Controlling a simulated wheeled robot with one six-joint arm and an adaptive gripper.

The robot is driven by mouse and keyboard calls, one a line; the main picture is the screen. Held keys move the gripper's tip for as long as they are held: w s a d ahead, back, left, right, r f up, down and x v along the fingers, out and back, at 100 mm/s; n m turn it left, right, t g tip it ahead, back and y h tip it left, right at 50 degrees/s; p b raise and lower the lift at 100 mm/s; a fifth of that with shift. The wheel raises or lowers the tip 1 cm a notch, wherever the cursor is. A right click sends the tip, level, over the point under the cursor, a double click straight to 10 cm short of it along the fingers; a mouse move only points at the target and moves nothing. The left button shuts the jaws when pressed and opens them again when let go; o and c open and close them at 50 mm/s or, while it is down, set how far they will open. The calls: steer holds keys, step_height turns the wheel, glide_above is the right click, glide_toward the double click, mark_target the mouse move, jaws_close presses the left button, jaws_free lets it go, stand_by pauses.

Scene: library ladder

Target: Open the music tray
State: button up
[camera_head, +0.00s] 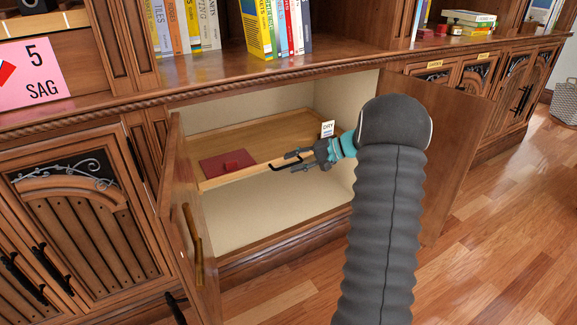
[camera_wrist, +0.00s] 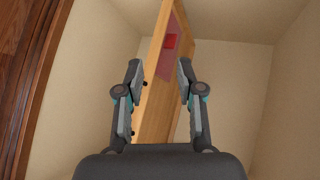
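The music tray appears to be the light wooden pull-out tray (camera_head: 262,136) inside the open cabinet, with a dark red flat item (camera_head: 222,165) on its left part. In the wrist view the tray (camera_wrist: 155,112) runs up the middle, with the red item (camera_wrist: 171,42) near its top. My gripper (camera_head: 290,160) is at the tray's front edge, near a thin dark bar that looks like its handle. In the wrist view my gripper (camera_wrist: 160,76) has its fingers apart, with the tray's front edge between them in the picture. Contact cannot be told.
The left cabinet door (camera_head: 185,225) stands open toward me, and the right door (camera_head: 455,165) is open beyond my arm. A small "DRY" card (camera_head: 327,129) stands at the tray's right. The wooden floor (camera_head: 500,225) is clear at right.

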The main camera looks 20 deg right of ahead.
mark_target(291, 165)
steer(key=w+d+f+m+t, duration=0.3)
steer(key=d+f+t, duration=0.2)
steer(key=d+f, duration=0.6)
steer(key=x, duration=0.4)
steer(key=r+x, duration=0.1)
steer(key=x, duration=0.3)
steer(key=w+p+x, duration=0.1)
steer(key=x, duration=0.3)
steer(key=shift+w+d+r, duration=0.1)
steer(key=shift+d+r, duration=0.2)
steer(key=shift+r, duration=0.05)
jaws_close()
